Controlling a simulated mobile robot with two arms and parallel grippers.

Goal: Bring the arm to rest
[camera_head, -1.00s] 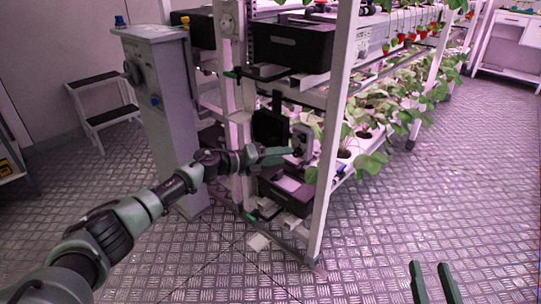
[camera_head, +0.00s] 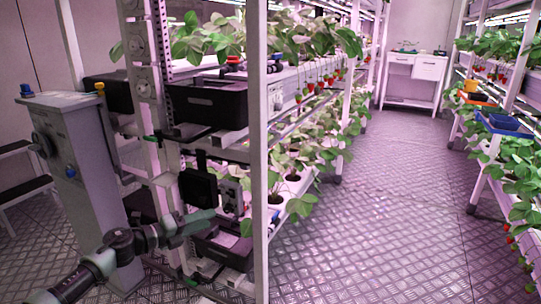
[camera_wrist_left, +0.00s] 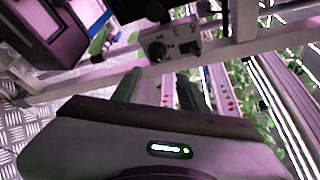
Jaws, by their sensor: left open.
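My left arm (camera_head: 90,275) comes in from the lower left of the head view and reaches toward the end of the berry rack (camera_head: 258,150). Its gripper (camera_head: 200,220) is beside the rack's end, in front of the lower black box (camera_head: 222,245) and below a dark screen (camera_head: 197,188). In the left wrist view the two green fingers (camera_wrist_left: 158,88) stand apart, with nothing seen between them. Whether they touch the rack cannot be told. My right gripper is out of view.
A grey cabinet (camera_head: 78,170) stands left of the rack, with a step stool (camera_head: 25,190) behind it. A black crate (camera_head: 208,104) sits higher on the rack. The aisle floor (camera_head: 400,190) is clear up to the right-hand rack (camera_head: 485,170).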

